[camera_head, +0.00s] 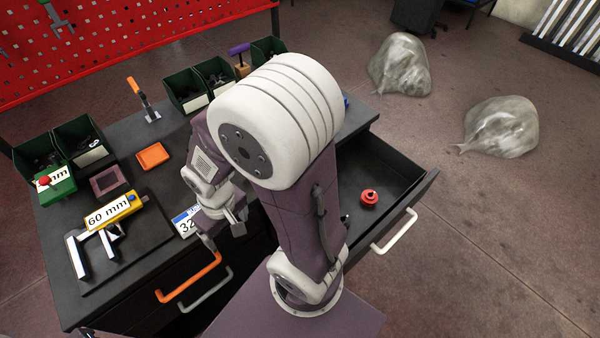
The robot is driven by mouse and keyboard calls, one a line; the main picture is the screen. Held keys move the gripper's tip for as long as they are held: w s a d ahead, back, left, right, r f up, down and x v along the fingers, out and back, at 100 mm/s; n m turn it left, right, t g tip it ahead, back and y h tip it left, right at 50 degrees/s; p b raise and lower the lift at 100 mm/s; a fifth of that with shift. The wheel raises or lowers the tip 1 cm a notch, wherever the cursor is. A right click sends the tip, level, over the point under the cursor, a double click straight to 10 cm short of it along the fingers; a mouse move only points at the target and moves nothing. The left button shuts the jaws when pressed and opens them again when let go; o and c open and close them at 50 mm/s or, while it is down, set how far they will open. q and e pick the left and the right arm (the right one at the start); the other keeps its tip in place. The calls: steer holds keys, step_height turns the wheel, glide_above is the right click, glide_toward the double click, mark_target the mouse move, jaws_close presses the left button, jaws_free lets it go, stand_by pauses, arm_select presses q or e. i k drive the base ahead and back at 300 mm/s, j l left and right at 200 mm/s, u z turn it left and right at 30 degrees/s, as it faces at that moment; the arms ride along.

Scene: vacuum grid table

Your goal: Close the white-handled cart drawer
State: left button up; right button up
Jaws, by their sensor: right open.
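The white-handled drawer (432,181) is pulled out from the right side of the dark cart (140,135). Its white handle (396,232) is on the outer front. A red round object (369,197) lies inside the drawer beside a small dark item. My right arm crosses the middle of the view and covers part of the cart and of the drawer's left side. My right gripper (225,228) is open near the cart's front edge, left of the drawer and apart from the white handle. It appears to hold nothing. My left gripper is not in view.
An orange handle (188,278) and a grey handle (206,290) are on the cart's front. Green bins (82,141), a yellow 60 mm block (112,209) and an orange tray (152,155) are on top. Bags (502,127) lie on the floor; the floor right of the drawer is clear.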

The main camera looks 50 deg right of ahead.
mark_target(365, 161)
steer(key=z, duration=0.5)
steer(key=k+j+z, duration=0.1)
steer(key=z, duration=0.85)
steer(key=k+z, duration=0.1)
steer(key=z, duration=0.9)
steer(key=k+z, duration=0.1)
steer(key=z, duration=0.4)
steer(key=j, duration=0.65)
steer(key=k+u, duration=0.05)
